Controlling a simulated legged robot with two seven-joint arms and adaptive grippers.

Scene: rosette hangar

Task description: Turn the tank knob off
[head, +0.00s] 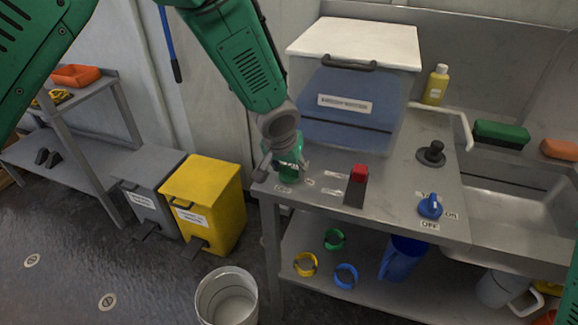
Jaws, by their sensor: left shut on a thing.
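The tank (345,110) is a clear box with a white lid and blue contents, at the back of the metal counter. My left gripper (284,160) reaches down to the counter's front left corner, in front of the tank. It is shut on a green knob (291,173), which it partly hides. Small labels lie on the counter around this knob; one appears to read OFF. The knob's exact angle cannot be told. A blue knob (430,206) with ON and OFF labels sits at the counter's right front. My right gripper is not in view.
A red-topped switch (358,174) stands right of the green knob. A black knob (431,154), yellow bottle (436,85) and sink (515,205) are to the right. Yellow (205,200) and grey (148,185) bins stand left; a white bucket (226,298) is in front.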

